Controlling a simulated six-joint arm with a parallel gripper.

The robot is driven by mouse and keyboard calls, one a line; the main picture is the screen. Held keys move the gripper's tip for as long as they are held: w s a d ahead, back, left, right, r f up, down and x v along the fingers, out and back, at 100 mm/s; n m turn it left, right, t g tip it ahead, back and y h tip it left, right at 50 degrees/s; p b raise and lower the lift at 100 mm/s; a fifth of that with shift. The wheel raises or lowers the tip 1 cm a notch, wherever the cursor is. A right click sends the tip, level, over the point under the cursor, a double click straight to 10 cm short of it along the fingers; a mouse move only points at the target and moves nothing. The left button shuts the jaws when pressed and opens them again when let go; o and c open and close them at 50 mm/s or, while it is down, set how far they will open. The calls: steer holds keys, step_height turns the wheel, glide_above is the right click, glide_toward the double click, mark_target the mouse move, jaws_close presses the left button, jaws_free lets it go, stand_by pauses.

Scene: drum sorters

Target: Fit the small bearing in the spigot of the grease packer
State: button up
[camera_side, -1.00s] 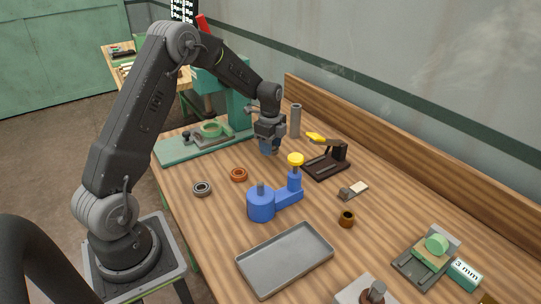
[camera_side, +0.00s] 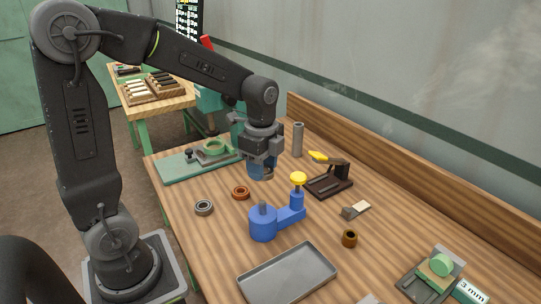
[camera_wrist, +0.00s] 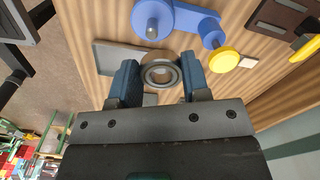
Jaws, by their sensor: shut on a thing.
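My gripper (camera_side: 262,172) is behind the blue grease packer (camera_side: 263,222), between it and the green press, with the jaws pointing down. In the wrist view my gripper (camera_wrist: 159,82) is shut on a small grey bearing (camera_wrist: 146,76), a ring held between the blue fingers with its hole facing the camera. The grease packer (camera_wrist: 186,20) lies beyond the bearing in that view. It has a round blue body with a short grey spigot (camera_wrist: 152,32) and an arm with a yellow knob (camera_wrist: 223,60). The bearing is apart from the spigot.
Another grey bearing (camera_side: 204,208) and a copper-coloured ring (camera_side: 240,193) lie left of the packer. A grey tray (camera_side: 243,288) is in front. A black stand with a yellow lever (camera_side: 328,184) and a brown bush (camera_side: 349,239) are to the right. A grey cylinder (camera_side: 298,139) stands behind.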

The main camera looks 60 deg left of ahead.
mark_target(261, 204)
steer(key=shift+s+d+r, duration=0.1)
steer(key=shift+s+d, duration=0.35)
steer(key=shift+s, duration=0.15)
steer(key=shift+f, duration=2.9)
steer(key=shift+f, duration=2.35)
steer(key=o, duration=1.1)
steer(key=shift+c, duration=0.2)
step_height(261, 204, up, 14)
steer(key=shift+f, duration=0.1)
